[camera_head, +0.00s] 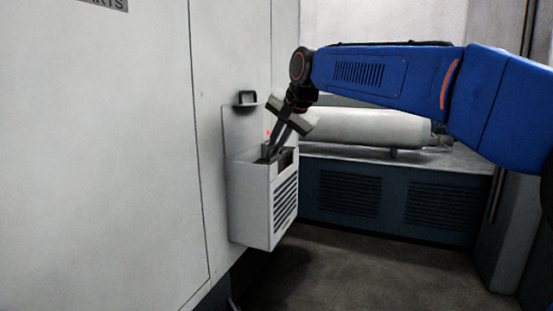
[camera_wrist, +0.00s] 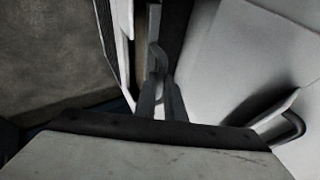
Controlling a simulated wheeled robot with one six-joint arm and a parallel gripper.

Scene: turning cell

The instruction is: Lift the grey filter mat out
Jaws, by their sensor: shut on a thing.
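A white vented box (camera_head: 265,205) is fixed to the pale cabinet wall, open at the top. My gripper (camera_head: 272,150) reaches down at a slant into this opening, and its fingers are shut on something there. In the wrist view my gripper (camera_wrist: 161,98) points into a narrow dark slot. A grey curved piece (camera_wrist: 157,57), apparently the pull tab of the filter mat, shows at the fingertips. The body of the mat is mostly hidden inside the box, and I cannot tell how high it sits.
A raised flap or back plate with a black handle (camera_head: 246,98) stands behind the box at the left. A pale cylinder (camera_head: 365,126) lies on a ledge above dark vented panels (camera_head: 390,195) to the right. The floor (camera_head: 360,265) right of the box is clear.

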